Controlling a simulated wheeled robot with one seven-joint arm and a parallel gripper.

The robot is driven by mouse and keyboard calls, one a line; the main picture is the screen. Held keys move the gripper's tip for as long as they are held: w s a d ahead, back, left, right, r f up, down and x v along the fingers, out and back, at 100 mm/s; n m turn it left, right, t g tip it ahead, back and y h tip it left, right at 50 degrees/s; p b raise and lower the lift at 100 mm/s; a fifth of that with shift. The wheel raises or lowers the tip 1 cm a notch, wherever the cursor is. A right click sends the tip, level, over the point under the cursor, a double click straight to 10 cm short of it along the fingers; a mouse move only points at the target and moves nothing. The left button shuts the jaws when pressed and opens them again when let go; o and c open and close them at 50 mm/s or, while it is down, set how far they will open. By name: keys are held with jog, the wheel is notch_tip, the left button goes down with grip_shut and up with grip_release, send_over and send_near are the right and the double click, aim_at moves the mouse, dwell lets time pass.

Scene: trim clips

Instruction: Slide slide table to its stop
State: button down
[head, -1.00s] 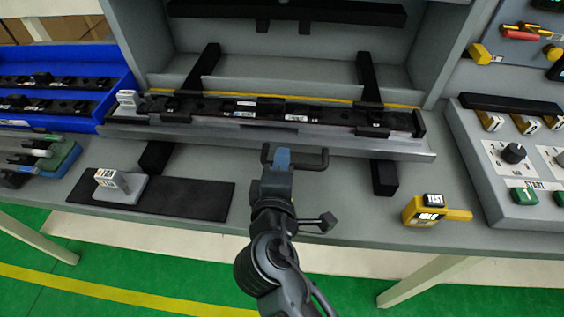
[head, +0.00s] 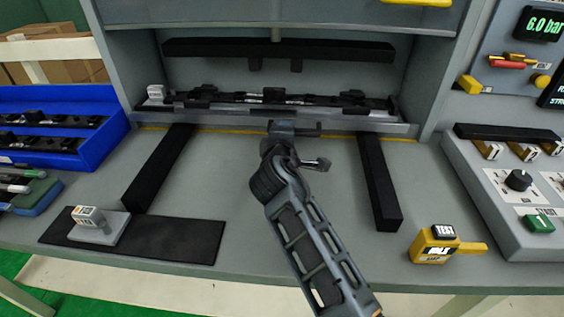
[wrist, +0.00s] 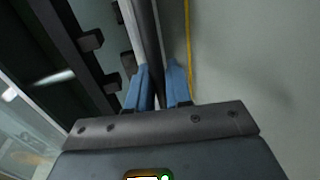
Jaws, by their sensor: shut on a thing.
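The slide table (head: 385,126) is a long grey plate carrying a black trim strip (head: 240,97). It lies at the back of the station, inside the bay, beneath a black overhead bar (head: 280,50). Two black rails, left (head: 160,165) and right (head: 378,185), run out in front of it. My gripper (head: 283,126) is at the middle of the table's front edge, shut on its dark handle (head: 310,128). In the wrist view, the blue fingertips (wrist: 160,85) close on either side of the handle bar (wrist: 147,35). Whether the table touches a stop cannot be seen.
A yellow line (head: 412,138) runs along the table's front edge. A blue bin (head: 95,150) stands left, a control box (head: 480,190) right. A black mat (head: 170,240) with a grey-white block and a yellow TEST device (head: 435,246) lie in front.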

aim_at(286, 120)
jog(key=x, duration=0.1)
jog(key=b+x, duration=0.1)
jog(key=x, duration=0.1)
jog(key=r+b+x, duration=0.1)
jog(key=x, duration=0.1)
jog(key=shift+w+f, duration=0.1)
jog(key=shift+w, duration=0.2)
jog(key=shift+w+r, duration=0.2)
jog(key=c, duration=1.2)
grip_release()
jog(key=shift+w, duration=0.1)
jog(key=shift+v, duration=3.9)
